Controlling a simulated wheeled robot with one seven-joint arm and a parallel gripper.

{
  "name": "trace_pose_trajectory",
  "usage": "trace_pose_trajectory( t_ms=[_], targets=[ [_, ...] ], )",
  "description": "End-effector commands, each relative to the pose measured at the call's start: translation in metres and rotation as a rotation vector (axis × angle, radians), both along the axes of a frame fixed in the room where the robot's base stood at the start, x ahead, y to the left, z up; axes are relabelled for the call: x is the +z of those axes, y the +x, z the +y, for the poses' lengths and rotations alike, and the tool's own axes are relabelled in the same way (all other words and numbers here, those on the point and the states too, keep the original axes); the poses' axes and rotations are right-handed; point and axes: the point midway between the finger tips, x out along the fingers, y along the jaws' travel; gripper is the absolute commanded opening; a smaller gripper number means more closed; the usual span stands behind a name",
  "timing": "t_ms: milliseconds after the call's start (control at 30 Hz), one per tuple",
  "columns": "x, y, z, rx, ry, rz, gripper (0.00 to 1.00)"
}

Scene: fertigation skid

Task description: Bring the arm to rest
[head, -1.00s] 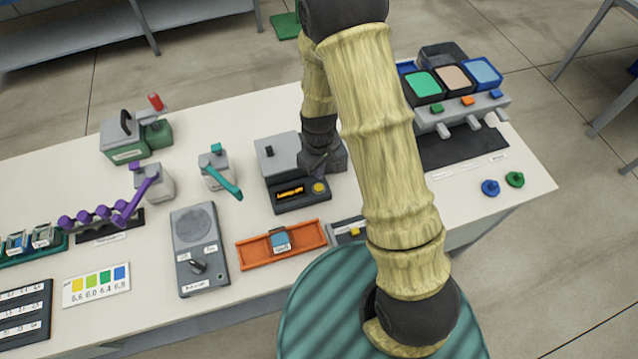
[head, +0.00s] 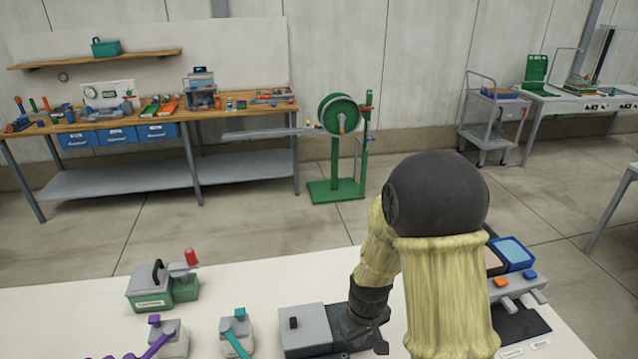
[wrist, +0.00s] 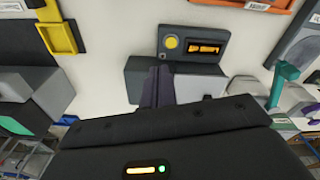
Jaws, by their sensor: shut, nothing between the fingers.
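My arm bends down over the white table (head: 285,262) with its dark gripper (head: 364,336) low at the bottom of the head view, beside a grey device (head: 305,325). The fingertips are hidden there. In the wrist view my gripper (wrist: 158,88) shows as two dark fingers close together, shut and empty. They appear in front of the device, whose panel (wrist: 193,47) has a lit orange display and a yellow button. I cannot tell whether the fingers touch it.
A green and grey unit with a red knob (head: 190,257) and a teal-handled lever (head: 236,328) stand left of my gripper. A tray unit (head: 512,253) stands right of the arm. Beyond lie open floor, a green hose reel (head: 340,113), a workbench (head: 150,125) and a cart (head: 492,110).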

Motion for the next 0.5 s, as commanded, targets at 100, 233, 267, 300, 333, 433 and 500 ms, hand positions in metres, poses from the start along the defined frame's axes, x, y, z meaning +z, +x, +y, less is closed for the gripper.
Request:
trace_pose_trajectory(
  t_ms=[100,233,267,300,333,433,500],
  targets=[
    [0.034,-0.014,-0.016,-0.110,0.014,-0.039,0.00],
    [0.064,-0.034,-0.031,-0.226,0.028,-0.074,0.00],
    [0.071,-0.038,-0.034,-0.253,0.031,-0.082,0.00],
    [0.079,-0.045,-0.039,-0.288,0.034,-0.093,0.00],
    [0.085,-0.051,-0.042,-0.314,0.037,-0.101,0.00],
    [0.101,-0.068,-0.051,-0.397,0.046,-0.126,0.00],
    [0.108,-0.077,-0.056,-0.442,0.050,-0.140,0.00]
  ],
)
